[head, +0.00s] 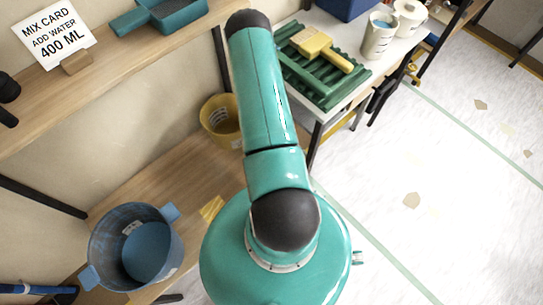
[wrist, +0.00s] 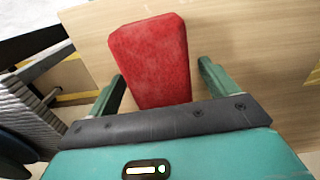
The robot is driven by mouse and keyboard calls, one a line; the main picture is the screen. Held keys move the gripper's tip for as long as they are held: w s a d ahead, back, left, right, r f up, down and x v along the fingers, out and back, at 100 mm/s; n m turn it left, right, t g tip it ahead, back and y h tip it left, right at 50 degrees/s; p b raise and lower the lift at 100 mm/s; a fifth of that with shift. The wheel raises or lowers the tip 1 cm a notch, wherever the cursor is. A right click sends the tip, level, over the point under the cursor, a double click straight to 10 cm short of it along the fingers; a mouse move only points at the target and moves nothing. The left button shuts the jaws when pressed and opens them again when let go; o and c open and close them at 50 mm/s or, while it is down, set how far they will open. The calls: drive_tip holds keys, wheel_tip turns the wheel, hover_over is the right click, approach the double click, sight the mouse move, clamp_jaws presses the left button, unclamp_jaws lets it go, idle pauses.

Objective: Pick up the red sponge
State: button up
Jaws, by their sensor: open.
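The red sponge (wrist: 150,50) is a block with a mottled surface in the upper middle of the wrist view, against a light wooden surface (wrist: 240,45). My gripper (wrist: 161,72) is open, with one green finger on each side of the sponge's near end. A gap shows between the sponge and the right finger; the left finger is closer to it. I cannot tell whether the left finger touches it. In the head view my arm covers the middle, and neither the sponge nor my gripper shows.
A shelf (head: 120,85) holds a mix card (head: 52,40). A green tray (head: 310,75) with a yellow brush (head: 318,47) lies on a white table. The right floor is mostly clear.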

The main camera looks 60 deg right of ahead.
drive_tip(key=c, duration=1)
drive_tip(key=shift+c, duration=0.3)
drive_tip(key=shift+r, duration=0.1)
drive_tip(key=shift+r, duration=0.55)
drive_tip(key=s+r, duration=0.4)
drive_tip(key=r, duration=0.1)
drive_tip(key=s+r, duration=0.2)
drive_tip(key=r, duration=0.1)
drive_tip(key=shift+a+r, duration=0.15)
drive_tip(key=shift+a, duration=0.1)
drive_tip(key=s+r, duration=0.3)
drive_tip(key=s, duration=0.5)
drive_tip(key=shift+a+r, duration=0.15)
drive_tip(key=shift+a, duration=0.3)
